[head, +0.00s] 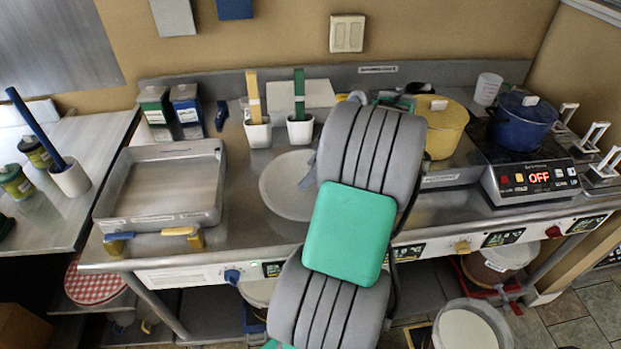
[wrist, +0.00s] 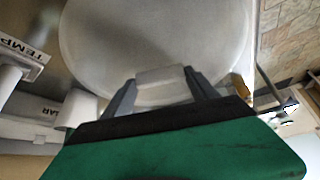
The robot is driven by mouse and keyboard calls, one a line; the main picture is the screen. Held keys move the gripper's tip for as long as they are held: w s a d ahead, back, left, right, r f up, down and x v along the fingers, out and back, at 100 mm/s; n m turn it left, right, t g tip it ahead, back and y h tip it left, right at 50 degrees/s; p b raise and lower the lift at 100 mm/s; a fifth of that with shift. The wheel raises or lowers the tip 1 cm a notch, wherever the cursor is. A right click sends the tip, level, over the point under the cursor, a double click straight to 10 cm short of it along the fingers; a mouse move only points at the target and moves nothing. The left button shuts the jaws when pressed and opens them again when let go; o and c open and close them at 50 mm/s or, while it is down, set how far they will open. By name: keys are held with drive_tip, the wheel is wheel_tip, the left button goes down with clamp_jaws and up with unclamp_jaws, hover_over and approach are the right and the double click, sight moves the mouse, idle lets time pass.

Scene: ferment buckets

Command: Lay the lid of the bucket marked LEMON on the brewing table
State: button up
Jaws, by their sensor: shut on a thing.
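A pale grey round lid (head: 283,190) shows over the brewing table (head: 240,235), left of my arm. My gripper (head: 308,178) is at the lid's right side in the head view, partly hidden by my arm. In the wrist view my gripper (wrist: 160,90) is shut on the raised handle of the lid (wrist: 150,35). I cannot tell whether the lid touches the tabletop. An open bucket (head: 468,328) with pale contents stands low at the front right. No LEMON mark is legible.
A shallow metal tray (head: 160,218) sits left of the lid. Two white cups (head: 258,132) with upright tools stand behind it. A yellow pot (head: 440,125) and a blue pot (head: 524,120) on a hotplate (head: 530,178) are at the right. Free tabletop is narrow around the lid.

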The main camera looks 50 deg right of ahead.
drive_tip(key=shift+w+d+f, duration=0.1)
drive_tip(key=shift+w+f, duration=0.05)
drive_tip(key=shift+f, duration=1.75)
drive_tip(key=o, duration=1.5)
drive_tip(key=shift+r, duration=0.1)
drive_tip(key=p+v, duration=0.1)
drive_tip(key=v, duration=1.1)
drive_tip(key=w+a+r+m+g, duration=0.1)
drive_tip(key=w+a, duration=0.4)
drive_tip(key=a, duration=0.4)
drive_tip(key=w+a+r+m+g, duration=0.1)
drive_tip(key=w+a, duration=0.3)
drive_tip(key=a, duration=0.5)
drive_tip(key=s+a+f+m+h, duration=0.1)
drive_tip(key=s+a, duration=0.3)
drive_tip(key=a, duration=0.5)
drive_tip(key=s+a+f+m+h, duration=0.1)
drive_tip(key=s+a, duration=0.3)
drive_tip(key=a, duration=0.6)
drive_tip(key=shift+f+m+h, duration=0.4)
drive_tip(key=shift+f+m, duration=0.05)
drive_tip(key=shift+m, duration=0.15)
